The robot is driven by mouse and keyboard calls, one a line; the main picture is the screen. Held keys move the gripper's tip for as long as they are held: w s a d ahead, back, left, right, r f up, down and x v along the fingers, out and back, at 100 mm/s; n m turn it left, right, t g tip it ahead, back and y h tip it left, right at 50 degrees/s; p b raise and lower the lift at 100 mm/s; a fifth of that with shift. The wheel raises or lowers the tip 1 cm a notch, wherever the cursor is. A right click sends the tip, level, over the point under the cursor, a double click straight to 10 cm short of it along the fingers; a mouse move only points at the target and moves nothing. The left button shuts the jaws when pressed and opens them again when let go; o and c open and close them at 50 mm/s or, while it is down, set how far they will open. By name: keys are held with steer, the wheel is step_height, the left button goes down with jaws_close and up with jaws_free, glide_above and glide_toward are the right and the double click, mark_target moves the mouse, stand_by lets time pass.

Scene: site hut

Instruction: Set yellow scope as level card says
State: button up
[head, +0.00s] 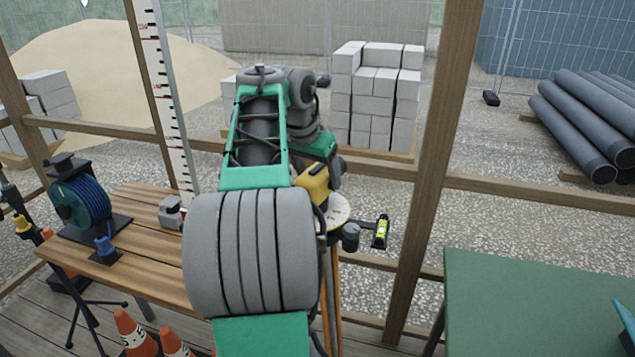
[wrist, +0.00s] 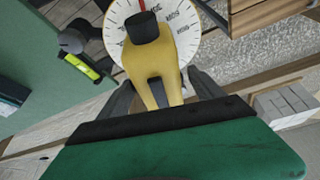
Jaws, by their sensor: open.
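The yellow scope (head: 313,184) sits on top of a tripod with orange-brown legs (head: 331,300), partly hidden by my arm. In the wrist view the scope (wrist: 158,62) has a black end and stands over a round white dial (wrist: 186,28) with black lettering and a red mark at the top edge. The dial also shows in the head view (head: 341,212). My gripper (wrist: 160,92) is open, with one dark finger on each side of the scope's yellow body; contact cannot be told. A yellow-green bubble vial (head: 381,232) sticks out beside the dial. I cannot make out a readable level card.
A wooden bench (head: 140,215) at left holds a blue cable reel (head: 82,203) and a grey block. A white graduated staff (head: 168,100) stands behind it. Traffic cones (head: 135,335) stand in front. A green table (head: 530,300) is at right, and a wooden post (head: 432,170) rises close behind the tripod.

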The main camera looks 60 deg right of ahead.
steer(key=shift+s+d+f, duration=0.1)
steer(key=shift+d+f, duration=0.1)
steer(key=shift+f, duration=0.15)
jaws_close()
stand_by(0.7)
